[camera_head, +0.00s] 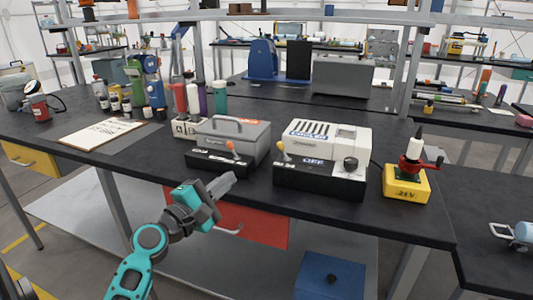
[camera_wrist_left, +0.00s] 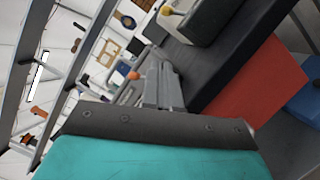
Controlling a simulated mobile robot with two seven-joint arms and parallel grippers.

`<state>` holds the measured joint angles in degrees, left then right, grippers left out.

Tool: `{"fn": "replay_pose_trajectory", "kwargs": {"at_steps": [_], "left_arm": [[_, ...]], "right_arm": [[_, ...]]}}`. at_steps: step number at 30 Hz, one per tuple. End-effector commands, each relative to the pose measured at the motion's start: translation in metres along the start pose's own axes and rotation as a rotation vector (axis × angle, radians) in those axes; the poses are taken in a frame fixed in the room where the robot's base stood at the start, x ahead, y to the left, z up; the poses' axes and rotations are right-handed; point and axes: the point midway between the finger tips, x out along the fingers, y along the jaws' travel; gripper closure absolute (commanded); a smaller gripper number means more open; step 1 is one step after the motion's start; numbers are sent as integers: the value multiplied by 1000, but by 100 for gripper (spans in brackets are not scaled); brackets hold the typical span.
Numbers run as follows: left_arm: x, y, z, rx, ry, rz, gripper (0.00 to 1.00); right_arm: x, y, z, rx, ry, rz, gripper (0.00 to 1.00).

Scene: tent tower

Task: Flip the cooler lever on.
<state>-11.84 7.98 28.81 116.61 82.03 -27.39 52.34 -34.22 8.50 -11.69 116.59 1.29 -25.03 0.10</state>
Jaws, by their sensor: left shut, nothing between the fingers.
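The cooler (camera_head: 350,140) is a white box on a black base, with "COOLER" lettering on its slotted top and a black knob at its right. Its lever has a yellow knob (camera_head: 280,146) at the left of the front; an "OFF" label shows to the right of it. The yellow knob also shows at the top of the left wrist view (camera_wrist_left: 166,10). My left gripper (camera_head: 224,183) is shut and empty, in front of the table edge, left of and lower than the cooler lever. It also shows in the left wrist view (camera_wrist_left: 163,85). My right gripper is out of view.
A grey device (camera_head: 247,133) with a handle and an orange-knobbed lever (camera_head: 230,145) stands left of the cooler, close behind my left gripper. A yellow 24V box (camera_head: 406,190) stands to the right. A red drawer (camera_head: 255,226) is below the tabletop.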

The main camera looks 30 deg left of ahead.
Motion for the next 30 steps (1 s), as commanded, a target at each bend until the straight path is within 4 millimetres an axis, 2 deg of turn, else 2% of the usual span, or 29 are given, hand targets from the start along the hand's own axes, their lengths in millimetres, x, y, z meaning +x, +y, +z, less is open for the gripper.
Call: {"fn": "replay_pose_trajectory", "kwargs": {"at_steps": [5,12,16,21,30], "left_arm": [[29,3,1,0,-2,2,100],[77,2,1,0,-2,1,100],[99,3,5,-1,-2,1,100],[114,2,22,-1,0,1,100],[121,0,29,2,1,-2,100]], "right_arm": [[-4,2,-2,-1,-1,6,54],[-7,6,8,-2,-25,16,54],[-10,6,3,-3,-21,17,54],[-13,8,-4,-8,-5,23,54],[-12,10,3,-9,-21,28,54]]}}
